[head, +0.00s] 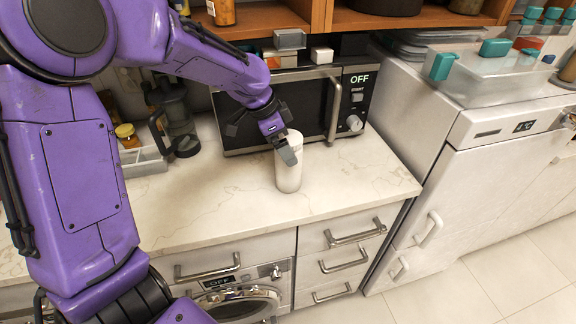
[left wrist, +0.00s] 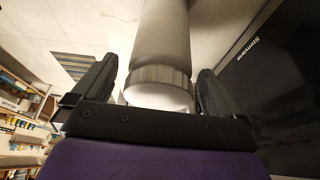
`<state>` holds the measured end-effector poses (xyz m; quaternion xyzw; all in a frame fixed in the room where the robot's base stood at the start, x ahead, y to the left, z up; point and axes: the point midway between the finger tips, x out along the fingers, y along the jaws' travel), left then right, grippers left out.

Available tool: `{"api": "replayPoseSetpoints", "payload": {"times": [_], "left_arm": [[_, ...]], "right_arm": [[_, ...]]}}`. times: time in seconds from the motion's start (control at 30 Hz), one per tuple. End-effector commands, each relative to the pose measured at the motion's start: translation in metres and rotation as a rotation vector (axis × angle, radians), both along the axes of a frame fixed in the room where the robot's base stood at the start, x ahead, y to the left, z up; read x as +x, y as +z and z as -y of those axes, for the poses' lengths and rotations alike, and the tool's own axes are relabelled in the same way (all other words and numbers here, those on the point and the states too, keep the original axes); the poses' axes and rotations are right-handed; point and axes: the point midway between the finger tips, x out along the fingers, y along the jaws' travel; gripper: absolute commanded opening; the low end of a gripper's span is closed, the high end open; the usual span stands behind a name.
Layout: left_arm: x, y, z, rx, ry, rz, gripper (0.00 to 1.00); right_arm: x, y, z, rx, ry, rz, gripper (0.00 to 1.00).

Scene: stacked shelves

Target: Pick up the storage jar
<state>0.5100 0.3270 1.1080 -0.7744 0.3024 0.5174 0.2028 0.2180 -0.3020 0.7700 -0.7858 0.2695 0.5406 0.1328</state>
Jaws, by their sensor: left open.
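The storage jar (head: 288,172) is a white cylinder with a lid. It stands upright on the marble counter in front of the microwave in the head view. My left gripper (head: 284,150) is at the top of the jar and partly covers its lid. In the left wrist view the jar (left wrist: 160,60) lies between the two open fingers of my left gripper (left wrist: 160,92), with its ribbed lid nearest the palm. Small gaps show beside the lid, and I cannot tell whether either finger touches the jar. My right gripper is not in view.
A black microwave (head: 290,110) stands close behind the jar. A dark blender-like jug (head: 174,120) and a light tray (head: 143,161) are to the left. The counter (head: 350,185) is clear to the right. Wooden shelves (head: 270,20) hang above.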

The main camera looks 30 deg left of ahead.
Motion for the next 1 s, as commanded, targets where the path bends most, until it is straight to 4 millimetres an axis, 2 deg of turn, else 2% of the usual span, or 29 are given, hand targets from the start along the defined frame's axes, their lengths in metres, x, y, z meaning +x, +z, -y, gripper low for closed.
{"api": "replayPoseSetpoints", "payload": {"times": [0.03,0.2,0.4,0.67,1.0], "left_arm": [[0.002,-0.004,0.002,0.001,0.000,-0.007,1.00],[0.008,-0.025,0.007,0.000,0.001,-0.001,1.00],[0.009,-0.027,0.008,0.000,0.000,0.000,1.00],[0.009,-0.026,0.008,0.000,0.001,0.001,0.15],[0.009,-0.019,0.008,-0.001,0.000,0.002,0.15]], "right_arm": [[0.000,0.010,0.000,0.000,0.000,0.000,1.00],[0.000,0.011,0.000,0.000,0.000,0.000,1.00],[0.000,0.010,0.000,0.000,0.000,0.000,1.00],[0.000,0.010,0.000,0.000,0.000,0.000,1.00],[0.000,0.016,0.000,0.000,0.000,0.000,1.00]]}}
